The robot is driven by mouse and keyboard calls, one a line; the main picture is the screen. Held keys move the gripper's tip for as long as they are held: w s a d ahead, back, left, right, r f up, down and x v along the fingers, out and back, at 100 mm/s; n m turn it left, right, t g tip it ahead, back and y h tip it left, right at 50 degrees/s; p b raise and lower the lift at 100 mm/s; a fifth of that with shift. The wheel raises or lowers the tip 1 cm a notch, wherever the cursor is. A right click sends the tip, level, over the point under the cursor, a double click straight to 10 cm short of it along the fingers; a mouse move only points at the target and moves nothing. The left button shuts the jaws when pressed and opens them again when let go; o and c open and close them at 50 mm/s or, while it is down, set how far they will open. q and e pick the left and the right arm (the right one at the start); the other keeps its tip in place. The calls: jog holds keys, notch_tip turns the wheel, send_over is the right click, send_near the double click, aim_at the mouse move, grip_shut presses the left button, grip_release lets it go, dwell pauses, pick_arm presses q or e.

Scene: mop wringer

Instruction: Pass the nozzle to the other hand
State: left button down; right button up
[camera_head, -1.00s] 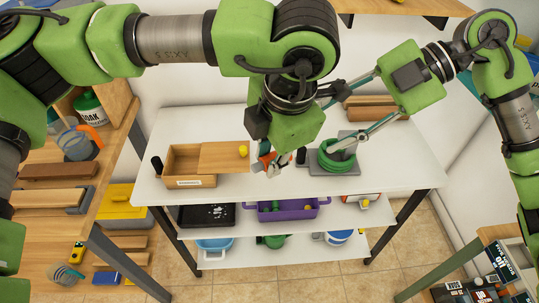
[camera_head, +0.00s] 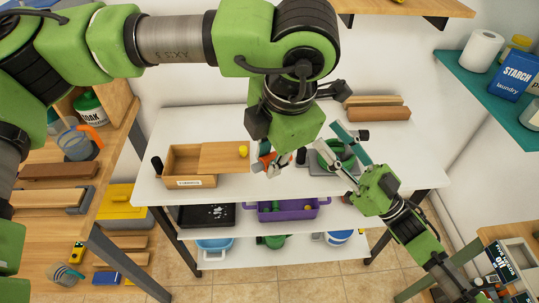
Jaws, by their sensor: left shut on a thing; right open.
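The nozzle (camera_head: 265,159), a small orange-red piece with a dark part, is at my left gripper (camera_head: 270,166), above the white table's front middle. My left gripper is shut on it; the green wrist hides part of the grip. My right gripper (camera_head: 333,138) is open and empty, to the right of the nozzle and apart from it. Its two long fingers point up and left across the green coiled hose (camera_head: 325,160), which they partly cover.
A wooden box (camera_head: 178,181) with a sliding lid and a yellow knob stands left on the white table (camera_head: 215,120). Brown blocks (camera_head: 379,114) lie at the back right. Below are a purple bin (camera_head: 292,213) and black tray (camera_head: 207,216). A teal shelf (camera_head: 500,97) is at right.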

jog(key=d+f+m+h, duration=0.2)
jog(key=f+m+h, duration=0.1)
jog(key=f, duration=0.6)
jog(key=d+f+m+t+h, duration=0.1)
jog(key=d+f+m+h, duration=0.2)
jog(key=f, duration=0.6)
jog(key=d+f+m+h, duration=0.3)
jog(key=f+h, duration=0.4)
jog(key=f, duration=0.2)
jog(key=shift+f+t, duration=0.2)
jog(key=shift+t, duration=0.2)
jog(key=s+d+f+g+h, duration=0.2)
jog(key=s+f+g, duration=0.15)
jog(key=f, duration=0.65)
jog(key=s+d+f+g+h, duration=0.2)
jog(key=s+d+f, duration=0.15)
jog(key=f, duration=0.75)
jog(key=s+f+g+h, duration=0.2)
jog(key=s+f+g, duration=0.2)
jog(key=s+f, duration=0.95)
jog(key=s+a+f+g, duration=0.1)
jog(key=s+f+g, duration=0.2)
jog(key=s, duration=0.8)
jog(key=s+a+f+g, duration=0.1)
jog(key=s+f+g, duration=0.2)
jog(key=s, duration=0.7)
jog(key=shift+s+a+f+n+h, duration=0.3)
jog(key=shift+s+a+f+n, duration=0.1)
jog(key=shift+f, duration=0.4)
